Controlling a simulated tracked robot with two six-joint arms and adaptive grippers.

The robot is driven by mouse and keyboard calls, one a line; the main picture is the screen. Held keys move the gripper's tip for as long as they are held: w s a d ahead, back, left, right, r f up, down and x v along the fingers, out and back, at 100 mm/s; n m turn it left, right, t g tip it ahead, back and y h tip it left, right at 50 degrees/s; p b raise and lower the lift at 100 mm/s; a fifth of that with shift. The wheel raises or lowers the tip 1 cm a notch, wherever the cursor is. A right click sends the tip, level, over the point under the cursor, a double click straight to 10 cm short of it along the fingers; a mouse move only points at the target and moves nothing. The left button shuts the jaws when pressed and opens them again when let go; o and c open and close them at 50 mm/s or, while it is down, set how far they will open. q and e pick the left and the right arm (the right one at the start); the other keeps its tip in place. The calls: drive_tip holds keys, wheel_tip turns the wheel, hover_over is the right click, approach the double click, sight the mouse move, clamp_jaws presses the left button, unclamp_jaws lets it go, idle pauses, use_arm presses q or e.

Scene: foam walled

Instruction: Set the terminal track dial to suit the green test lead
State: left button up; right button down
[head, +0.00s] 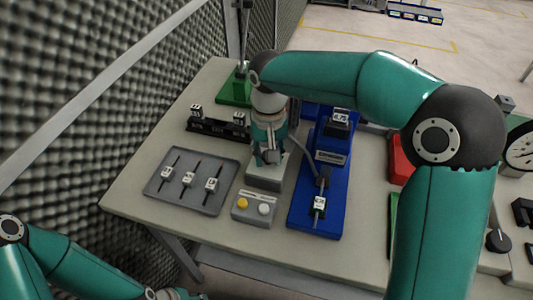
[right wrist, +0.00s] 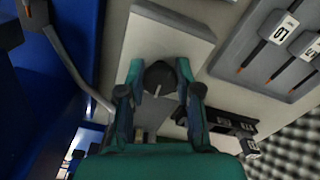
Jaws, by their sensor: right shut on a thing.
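A black dial knob (right wrist: 160,77) with a pale pointer line sits on a pale box (right wrist: 170,35) in the right wrist view. My right gripper (right wrist: 160,85) is shut on the knob, one finger on each side. In the head view the same gripper (head: 268,155) reaches down over the pale box (head: 265,178) and hides the knob. No clearly green lead shows; a small labelled piece (head: 319,206) sits at the near end of the blue fixture (head: 305,222). My left gripper (head: 172,294) is partly cut off at the bottom edge.
A grey tray (head: 160,200) with three labelled leads lies left of the pale box. A box with yellow and white buttons (head: 254,207) stands in front. A black rack (head: 207,128) and green stand (head: 232,92) are behind. A foam wall (head: 80,80) bounds the left.

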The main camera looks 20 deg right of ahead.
drive_tip(key=shift+w+m, duration=0.1)
drive_tip(key=shift+m, duration=0.3)
drive_tip(key=c, duration=0.8)
unclamp_jaws()
drive_tip(key=shift+o, duration=0.2)
wheel_tip(320, 180, up, 12)
